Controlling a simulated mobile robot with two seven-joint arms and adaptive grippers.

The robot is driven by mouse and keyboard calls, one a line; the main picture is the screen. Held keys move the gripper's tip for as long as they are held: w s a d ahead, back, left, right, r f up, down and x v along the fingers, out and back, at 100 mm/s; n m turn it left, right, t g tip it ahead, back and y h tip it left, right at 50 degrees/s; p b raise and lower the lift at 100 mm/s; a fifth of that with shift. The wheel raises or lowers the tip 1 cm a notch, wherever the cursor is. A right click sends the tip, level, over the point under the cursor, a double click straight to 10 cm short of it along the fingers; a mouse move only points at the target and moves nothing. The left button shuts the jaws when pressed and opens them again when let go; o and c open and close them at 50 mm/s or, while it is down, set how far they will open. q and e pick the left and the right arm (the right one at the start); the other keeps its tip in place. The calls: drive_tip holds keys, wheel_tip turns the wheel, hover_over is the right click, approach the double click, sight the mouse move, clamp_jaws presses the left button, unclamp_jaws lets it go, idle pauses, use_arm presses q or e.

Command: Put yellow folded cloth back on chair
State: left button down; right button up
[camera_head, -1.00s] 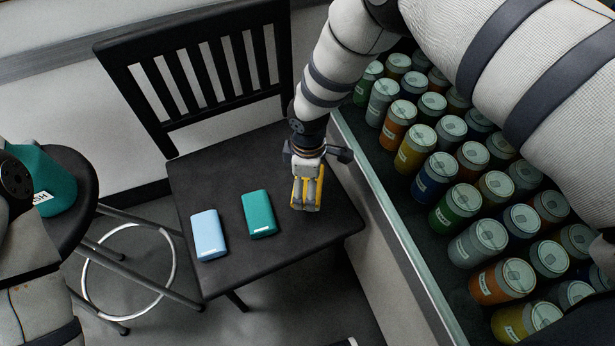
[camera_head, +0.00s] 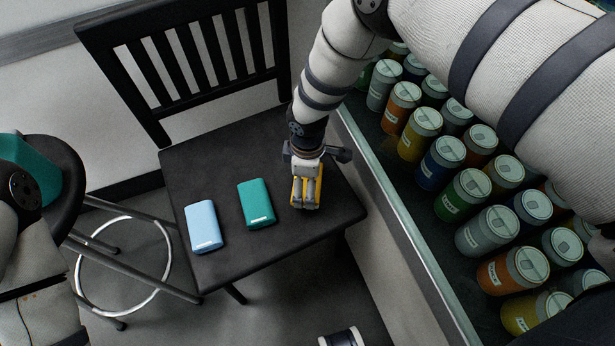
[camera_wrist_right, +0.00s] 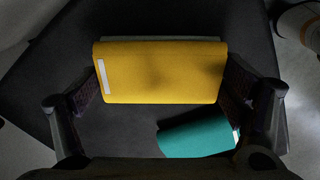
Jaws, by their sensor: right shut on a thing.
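The black chair (camera_head: 290,255) has a flat seat and a slatted back. My right gripper (camera_head: 307,202) is over the right part of the seat, shut on the yellow folded cloth (camera_head: 320,187). The right wrist view shows the yellow cloth (camera_wrist_right: 160,75) held between the two fingers of my right gripper (camera_wrist_right: 163,92). It is level with the seat or just above it; I cannot tell if it touches. A teal folded cloth (camera_head: 255,202) and a light blue one (camera_head: 203,225) lie on the seat to its left. My left gripper is out of view.
A cooler with rows of cans (camera_head: 463,195) stands right of the chair, its edge (camera_head: 400,222) close to the seat. A round black stool (camera_head: 70,175) with a teal object (camera_head: 40,160) stands at the left.

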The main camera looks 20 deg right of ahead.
drive_tip(key=shift+f+b, duration=0.35)
drive_tip(key=shift+f, duration=0.35)
drive_tip(key=o, duration=0.8)
drive_tip(key=shift+r, duration=0.1)
wheel_tip(320, 180, up, 12)
drive_tip(key=shift+s, duration=0.1)
